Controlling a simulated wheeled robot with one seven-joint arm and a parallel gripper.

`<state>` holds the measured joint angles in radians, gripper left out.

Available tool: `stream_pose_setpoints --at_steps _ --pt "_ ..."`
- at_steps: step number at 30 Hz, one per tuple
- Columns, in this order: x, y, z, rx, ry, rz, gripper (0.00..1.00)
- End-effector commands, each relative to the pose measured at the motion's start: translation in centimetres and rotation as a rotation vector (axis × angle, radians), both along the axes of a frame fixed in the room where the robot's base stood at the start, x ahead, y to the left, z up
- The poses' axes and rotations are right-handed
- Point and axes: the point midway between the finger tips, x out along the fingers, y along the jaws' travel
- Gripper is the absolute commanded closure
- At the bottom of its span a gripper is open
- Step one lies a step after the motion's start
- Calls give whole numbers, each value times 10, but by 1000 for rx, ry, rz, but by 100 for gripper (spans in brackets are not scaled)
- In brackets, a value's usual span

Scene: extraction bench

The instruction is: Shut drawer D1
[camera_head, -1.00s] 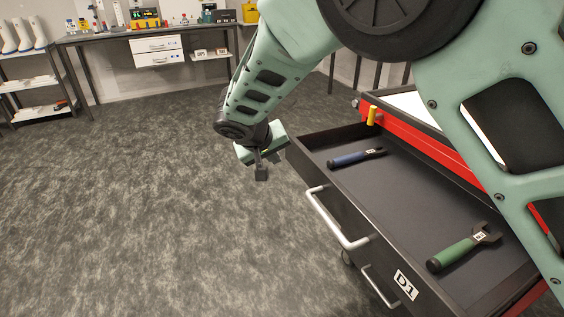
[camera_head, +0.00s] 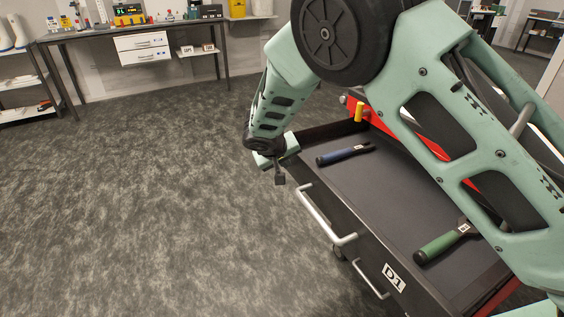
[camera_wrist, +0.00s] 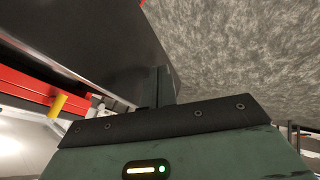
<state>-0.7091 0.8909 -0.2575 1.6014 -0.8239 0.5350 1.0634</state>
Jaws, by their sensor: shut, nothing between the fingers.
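Drawer D1 (camera_head: 345,222) is pulled out from the red cabinet (camera_head: 383,122), with its label "D1" (camera_head: 394,277) and a long pale bar handle (camera_head: 325,215) on its dark front. A blue-handled tool (camera_head: 345,155) and a green-handled tool (camera_head: 445,243) lie inside. My gripper (camera_head: 280,180) is shut and empty, pointing down at the far end of the drawer front, close beside it. Whether it touches the front cannot be told. In the wrist view the dark drawer wall (camera_wrist: 85,35) fills the upper left, beside my fingers (camera_wrist: 160,88).
A second, smaller handle (camera_head: 370,280) sits lower on the cabinet. A yellow peg (camera_head: 359,112) stands at the drawer's back corner. The grey floor (camera_head: 150,200) left of the drawer is open. A workbench (camera_head: 130,32) stands at the back wall.

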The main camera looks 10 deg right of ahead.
Motion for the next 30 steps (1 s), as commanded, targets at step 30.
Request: stream_pose_setpoints --at_steps 30 --pt "53 -166 -1 -1 0 -8 100"
